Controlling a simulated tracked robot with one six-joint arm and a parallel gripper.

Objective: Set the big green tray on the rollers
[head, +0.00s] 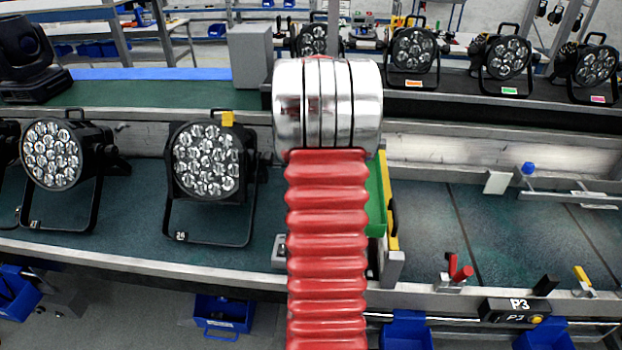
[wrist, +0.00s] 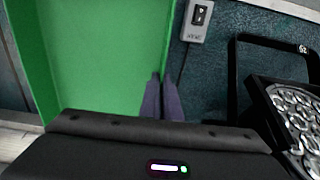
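The big green tray (wrist: 95,50) fills the left of the wrist view. In the head view only a strip of the green tray (head: 376,205) shows to the right of my red arm, which hides the rest. My gripper (wrist: 161,98) has its two dark fingers close together at the tray's right wall, one on each side of it. It looks shut on that wall. The gripper is hidden behind my arm in the head view. I cannot make out any rollers for sure.
Stage lights (head: 210,165) stand on the dark belt to the left. One light (wrist: 297,120) is close at the right in the wrist view. A small grey switch box (wrist: 197,20) lies beside the tray. The belt (head: 430,230) at right is mostly clear, with a metal bracket (head: 570,197).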

